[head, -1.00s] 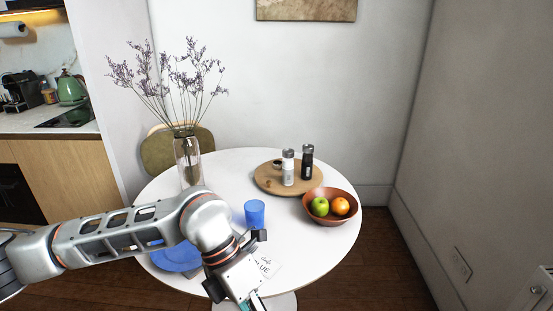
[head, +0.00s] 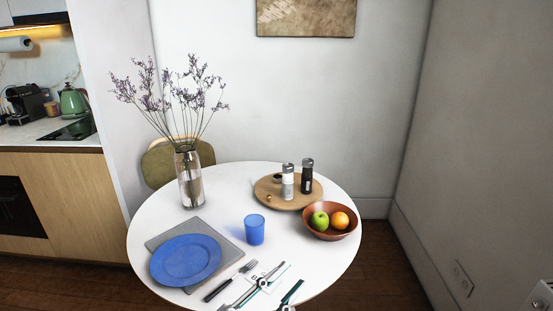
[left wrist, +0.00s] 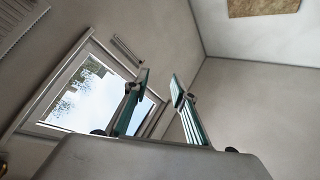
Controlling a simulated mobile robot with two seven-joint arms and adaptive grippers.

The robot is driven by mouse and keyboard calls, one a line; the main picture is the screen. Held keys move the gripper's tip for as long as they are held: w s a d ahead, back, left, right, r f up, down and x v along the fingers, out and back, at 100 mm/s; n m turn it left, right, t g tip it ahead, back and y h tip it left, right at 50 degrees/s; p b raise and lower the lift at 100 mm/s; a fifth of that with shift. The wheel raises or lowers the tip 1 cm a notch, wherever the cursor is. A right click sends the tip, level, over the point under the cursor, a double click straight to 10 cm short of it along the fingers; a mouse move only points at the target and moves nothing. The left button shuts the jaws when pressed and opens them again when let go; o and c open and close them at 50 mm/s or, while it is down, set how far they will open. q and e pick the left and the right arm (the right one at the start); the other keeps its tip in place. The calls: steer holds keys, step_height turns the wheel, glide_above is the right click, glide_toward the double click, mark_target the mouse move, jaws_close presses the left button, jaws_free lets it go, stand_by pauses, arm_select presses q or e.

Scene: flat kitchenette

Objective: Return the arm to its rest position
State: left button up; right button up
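My left gripper (head: 292,274) shows at the bottom edge of the head view, in front of the near edge of the table. Its two teal-lined fingers are apart with nothing between them. The left wrist view also shows the fingers (left wrist: 160,85) spread and empty, with walls and a window behind them. The rest of my left arm is out of the head view. My right gripper is not in view.
The round white table (head: 225,220) holds a blue plate (head: 186,260) on a grey placemat (head: 230,250), a fork (head: 230,281), a blue cup (head: 254,229), a flower vase (head: 189,180), a fruit bowl (head: 325,234) and a wooden board (head: 266,189) with two grinders.

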arm_select(q)
steer(key=s+a+f+n+t+y, duration=0.1)
steer(key=a+f+n+y, duration=0.5)
steer(key=f, duration=0.4)
steer(key=s+a+f+n+y, duration=0.1)
steer(key=a+f+n+y, duration=0.5)
steer(key=f, duration=0.4)
steer(key=s+a+f+n+g+y, duration=0.1)
steer(key=s+a+f+g, duration=0.1)
steer(key=s+a+f, duration=0.3)
steer(key=s+a+f+n+g+y, duration=0.1)
steer(key=s+a+f, duration=0.3)
steer(key=f, duration=0.5)
steer(key=shift+s+a+n+g+y, duration=0.35)
steer(key=shift+s+g, duration=0.45)
steer(key=shift+s, duration=0.45)
